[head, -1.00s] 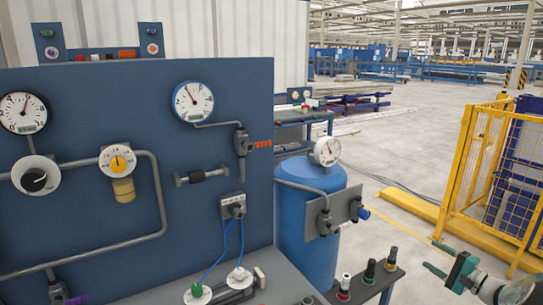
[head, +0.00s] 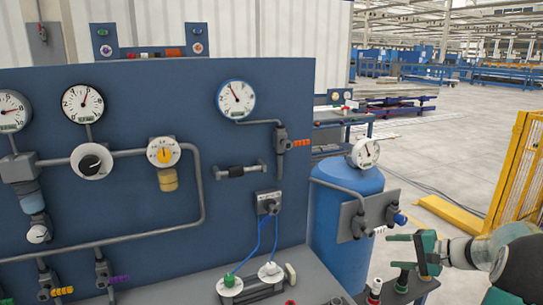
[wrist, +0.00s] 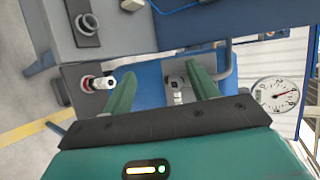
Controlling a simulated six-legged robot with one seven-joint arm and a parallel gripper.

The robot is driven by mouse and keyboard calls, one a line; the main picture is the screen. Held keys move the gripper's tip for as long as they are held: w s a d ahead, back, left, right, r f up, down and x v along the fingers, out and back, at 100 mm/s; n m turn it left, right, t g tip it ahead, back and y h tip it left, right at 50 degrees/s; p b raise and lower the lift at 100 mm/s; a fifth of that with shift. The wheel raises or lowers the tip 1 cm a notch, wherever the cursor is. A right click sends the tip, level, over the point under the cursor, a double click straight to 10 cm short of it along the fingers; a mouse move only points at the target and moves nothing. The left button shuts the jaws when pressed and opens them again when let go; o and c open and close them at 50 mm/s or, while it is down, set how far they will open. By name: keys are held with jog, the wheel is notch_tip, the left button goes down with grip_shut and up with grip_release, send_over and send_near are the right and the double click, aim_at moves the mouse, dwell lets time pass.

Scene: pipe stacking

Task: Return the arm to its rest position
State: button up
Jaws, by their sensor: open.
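My gripper (head: 403,254) is at the lower right in the head view, with its green fingers pointing left. In the wrist view my gripper (wrist: 160,88) shows two green fingers set apart, with nothing between them. It is open and empty. In the head view it is beside the blue tank (head: 338,225) and above the small bench that carries several fittings. Part of my arm (head: 485,250) shows at the right edge.
A blue panel (head: 150,110) with gauges and pipes fills the left. A grey workbench (head: 185,290) lies below it with plugs and blue cables. A yellow fence (head: 515,170) stands at the right. Open floor (head: 440,160) lies between the tank and the fence.

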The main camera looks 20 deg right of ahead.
jog(key=s+a+r+n+g+h, duration=0.1)
jog(key=a+r+n+g, duration=0.15)
jog(key=a, duration=0.95)
jog(key=s+a+r+n+g, duration=0.15)
jog(key=a+n+g, duration=0.25)
jog(key=a, duration=0.7)
jog(key=s+a+r+n+h, duration=0.2)
jog(key=s+a+n+h, duration=0.3)
jog(key=s+a, duration=0.9)
jog(key=shift+s+a+r+n+t+h, duration=0.4)
jog(key=shift+s+n, duration=0.35)
jog(key=shift+n, duration=0.3)
